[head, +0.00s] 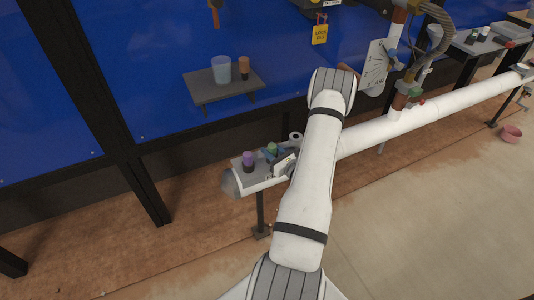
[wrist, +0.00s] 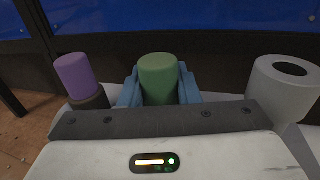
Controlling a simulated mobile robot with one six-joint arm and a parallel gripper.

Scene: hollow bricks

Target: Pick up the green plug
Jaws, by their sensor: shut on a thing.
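The green plug (wrist: 158,78) stands upright in the middle of the wrist view, between the blue fingers of my gripper (wrist: 160,88). The fingers are shut on its sides. Its lower end is hidden behind the gripper body, so I cannot tell whether it still touches what is below. In the head view the green plug (head: 271,148) shows small, just left of my gripper (head: 272,154), above the grey surface on the end of the white pipe.
A purple plug (wrist: 76,76) on a dark brown base stands to the left. A light grey hollow cylinder (wrist: 284,88) stands close on the right. A wall shelf (head: 224,88) holds a bluish cup (head: 221,70) and a brown cylinder (head: 243,68). The white pipe (head: 440,112) runs right.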

